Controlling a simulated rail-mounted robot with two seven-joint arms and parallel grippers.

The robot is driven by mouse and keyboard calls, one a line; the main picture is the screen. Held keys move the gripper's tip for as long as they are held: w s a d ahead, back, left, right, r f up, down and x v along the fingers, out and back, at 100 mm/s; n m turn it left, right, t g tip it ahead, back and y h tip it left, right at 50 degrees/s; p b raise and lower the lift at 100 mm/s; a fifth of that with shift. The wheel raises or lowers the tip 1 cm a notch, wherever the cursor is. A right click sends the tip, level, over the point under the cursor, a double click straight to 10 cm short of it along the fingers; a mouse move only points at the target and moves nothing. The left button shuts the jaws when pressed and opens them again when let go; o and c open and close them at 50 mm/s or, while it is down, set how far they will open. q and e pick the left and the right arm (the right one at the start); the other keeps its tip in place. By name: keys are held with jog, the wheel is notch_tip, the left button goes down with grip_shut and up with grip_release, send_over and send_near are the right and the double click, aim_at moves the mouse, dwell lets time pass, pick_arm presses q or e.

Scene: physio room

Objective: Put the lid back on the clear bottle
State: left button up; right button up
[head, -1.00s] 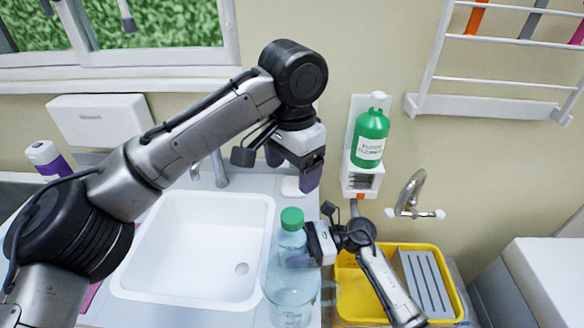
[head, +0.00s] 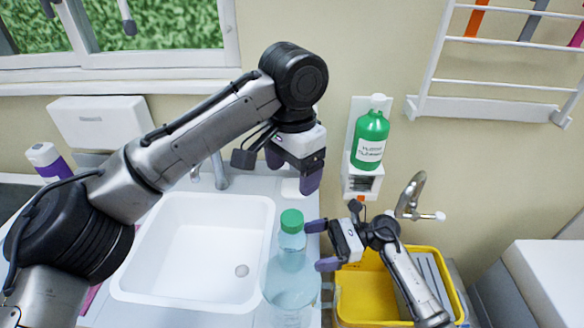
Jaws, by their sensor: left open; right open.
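The clear bottle (head: 289,270) stands upright on the counter at the right side of the sink. The green lid (head: 292,221) sits on top of its neck; I cannot tell how tightly it is seated. My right gripper (head: 317,246) is just right of the bottle's neck, open and empty, with its purple fingertips pointing left toward the bottle. My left gripper (head: 291,180) is open above and behind the bottle, pointing down, with nothing seen between its fingers. Nothing hides the lid.
A white sink (head: 190,255) lies left of the bottle. A yellow tub (head: 365,300) is at the right, under my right arm. A green dispenser bottle (head: 370,141) is mounted on the wall near a tap (head: 411,195). A purple and white bottle (head: 47,161) stands at far left.

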jog(key=w+d, duration=0.1)
jog(key=d, duration=0.6)
jog(key=shift+w+d, duration=0.25)
